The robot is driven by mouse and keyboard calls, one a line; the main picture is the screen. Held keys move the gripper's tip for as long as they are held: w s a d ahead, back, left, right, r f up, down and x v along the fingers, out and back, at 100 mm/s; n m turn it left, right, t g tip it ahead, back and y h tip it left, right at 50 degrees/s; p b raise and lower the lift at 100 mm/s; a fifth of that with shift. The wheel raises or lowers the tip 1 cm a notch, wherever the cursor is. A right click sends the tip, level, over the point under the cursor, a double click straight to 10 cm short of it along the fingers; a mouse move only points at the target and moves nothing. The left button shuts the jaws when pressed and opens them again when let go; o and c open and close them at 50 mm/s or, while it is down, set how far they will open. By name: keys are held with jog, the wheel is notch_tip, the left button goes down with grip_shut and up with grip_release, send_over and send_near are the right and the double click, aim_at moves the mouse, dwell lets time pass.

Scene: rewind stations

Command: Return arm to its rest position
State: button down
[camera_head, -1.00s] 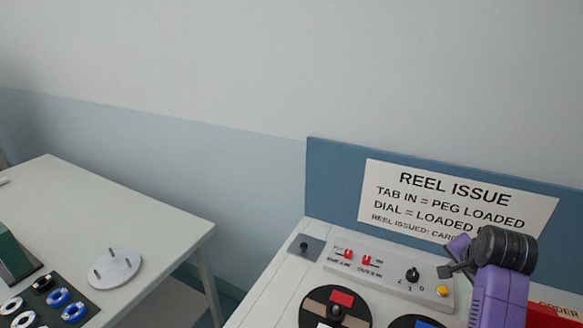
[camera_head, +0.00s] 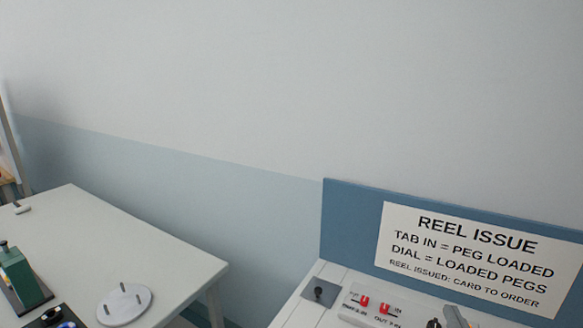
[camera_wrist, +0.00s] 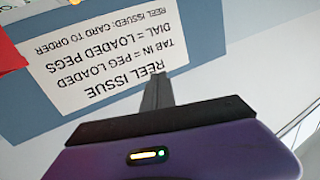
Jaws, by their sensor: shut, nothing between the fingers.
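My gripper (camera_wrist: 157,92) shows in the wrist view with its narrow grey fingers together and nothing between them. In the head view, a small grey part at the bottom edge, right of the dial (camera_head: 433,323), looks like my fingertips, but most of the arm is out of frame.
The sign stands on a blue back panel (camera_head: 345,225) behind the white station with red tabs (camera_head: 365,301) and a black knob (camera_head: 319,291). At left, a white table (camera_head: 130,250) holds a pegged disc (camera_head: 124,304) and a green device (camera_head: 18,275). A gap separates the two.

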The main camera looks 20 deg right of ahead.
jog(key=s+a+f+n+y, duration=0.2)
jog(key=s+a+n+y, duration=0.1)
jog(key=s+a, duration=0.9)
jog(key=s+a+f+n+y, duration=0.3)
jog(key=s+a+y, duration=0.2)
jog(key=s+a, duration=0.7)
jog(key=s, duration=0.4)
jog(key=shift+f+g, duration=0.15)
jog(key=shift+g, duration=0.25)
